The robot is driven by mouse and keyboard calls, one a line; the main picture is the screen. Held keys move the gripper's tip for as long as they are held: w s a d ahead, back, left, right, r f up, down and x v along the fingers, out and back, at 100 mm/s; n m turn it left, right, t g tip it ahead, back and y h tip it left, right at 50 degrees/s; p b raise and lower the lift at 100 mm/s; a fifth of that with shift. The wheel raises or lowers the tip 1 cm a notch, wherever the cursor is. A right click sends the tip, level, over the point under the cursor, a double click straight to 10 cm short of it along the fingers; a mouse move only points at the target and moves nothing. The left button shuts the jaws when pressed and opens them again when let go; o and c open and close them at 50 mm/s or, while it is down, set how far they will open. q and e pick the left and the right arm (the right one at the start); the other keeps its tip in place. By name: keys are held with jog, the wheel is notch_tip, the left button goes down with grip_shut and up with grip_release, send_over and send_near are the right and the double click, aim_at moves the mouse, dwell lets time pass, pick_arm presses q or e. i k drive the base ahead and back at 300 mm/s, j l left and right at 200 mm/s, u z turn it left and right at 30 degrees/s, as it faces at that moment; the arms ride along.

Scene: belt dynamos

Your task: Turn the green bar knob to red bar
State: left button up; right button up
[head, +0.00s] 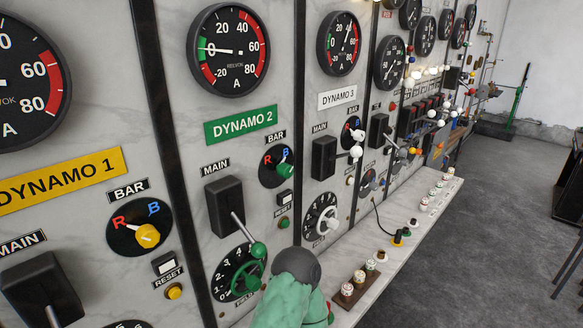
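The green bar knob (286,170) is on a round black dial (268,172) under the BAR label, below the green DYNAMO 2 plate (241,124). The dial has a red R at upper left and a blue B at upper right. The knob sits at the dial's right side and seems turned toward the blue B, though its exact pointing is hard to read. Neither of my grippers shows clearly in the head view, and nothing touches the knob.
A crumpled green shape with a grey round top (297,266) rises at the bottom; I cannot tell what it is. A black MAIN lever box (226,205) is left of the knob. A white ledge (400,262) carries small objects. Grey floor is open at right.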

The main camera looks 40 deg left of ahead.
aim_at(285, 170)
jog(key=k+l+u, duration=0.15)
jog(key=l, duration=0.2)
jog(key=k+l+u, duration=0.15)
jog(key=l, duration=0.2)
jog(key=u, duration=1.55)
